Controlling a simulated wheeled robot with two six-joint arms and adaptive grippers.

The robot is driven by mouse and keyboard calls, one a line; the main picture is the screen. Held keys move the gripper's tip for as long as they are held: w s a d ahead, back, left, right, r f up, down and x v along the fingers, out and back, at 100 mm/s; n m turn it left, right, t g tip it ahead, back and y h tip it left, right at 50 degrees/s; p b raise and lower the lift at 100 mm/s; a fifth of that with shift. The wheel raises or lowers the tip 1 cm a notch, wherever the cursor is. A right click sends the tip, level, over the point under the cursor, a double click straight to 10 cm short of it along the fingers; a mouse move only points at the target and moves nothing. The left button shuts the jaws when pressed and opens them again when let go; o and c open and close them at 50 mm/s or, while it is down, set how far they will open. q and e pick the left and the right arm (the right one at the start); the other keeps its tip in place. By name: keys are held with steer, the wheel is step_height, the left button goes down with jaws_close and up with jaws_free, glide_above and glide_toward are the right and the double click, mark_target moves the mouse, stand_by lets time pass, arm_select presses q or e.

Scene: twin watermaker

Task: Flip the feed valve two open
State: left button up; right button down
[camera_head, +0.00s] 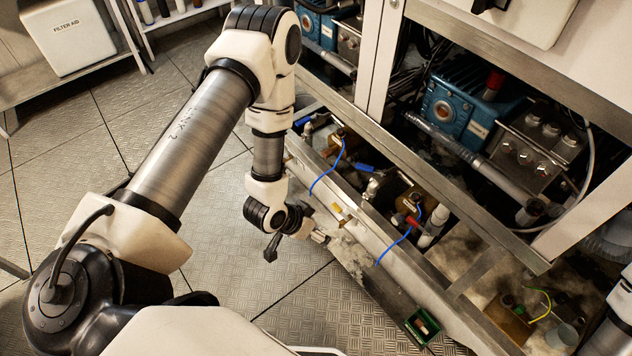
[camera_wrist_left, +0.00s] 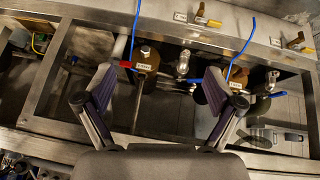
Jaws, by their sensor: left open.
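Low pipework in an open metal frame holds several small valves; their labels are too small to read, so I cannot tell which is feed valve two. A blue valve handle (camera_head: 365,168) shows mid-frame, another blue handle (camera_head: 304,120) farther up-left, and a red handle (camera_head: 413,221) lower right. In the left wrist view, the red handle (camera_wrist_left: 127,66) is near the left finger, one blue handle (camera_wrist_left: 196,82) lies between the fingers, and another blue handle (camera_wrist_left: 279,94) is right of them. My left gripper (camera_head: 319,237) is open and empty beside the frame; its spread fingers (camera_wrist_left: 163,95) frame the valves.
The front rail (camera_head: 345,215) carries blue hoses; yellow-handled fittings (camera_wrist_left: 214,23) show along it in the wrist view. Blue pumps (camera_head: 465,105) sit in the cabinet above. A green box (camera_head: 422,327) is at the bottom. Open floor (camera_head: 215,235) lies left of the frame.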

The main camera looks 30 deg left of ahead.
mark_target(361, 169)
arm_select(q)
steer(key=c, duration=0.6)
steer(key=shift+w+r+m, duration=0.1)
steer(key=shift+w+m, duration=0.05)
steer(key=shift+m, duration=0.45)
steer(key=c, duration=0.3)
steer(key=w+a+f+m+t+y+b, duration=0.1)
steer(key=w+a+m+t+b, duration=0.1)
steer(key=w+m+t+b, duration=0.65)
steer(key=w+a+f+m+t+b, duration=0.15)
steer(key=w+m, duration=0.35)
steer(key=w, duration=0.9)
steer(key=shift+c, duration=0.2)
steer(key=w+f+m+t+b, duration=0.2)
steer(key=w+f+m+b, duration=0.15)
steer(key=f+b, duration=0.9)
steer(key=shift+n, duration=0.6)
steer(key=w+b, duration=0.1)
steer(key=w, duration=0.1)
steer(key=w+b, duration=0.1)
steer(key=w, duration=0.4)
steer(key=shift+w+d+r+b, duration=0.25)
steer(key=shift+w+b, duration=0.15)
steer(key=shift+w+r, duration=0.1)
steer(key=shift+w, duration=0.2)
jaws_close()
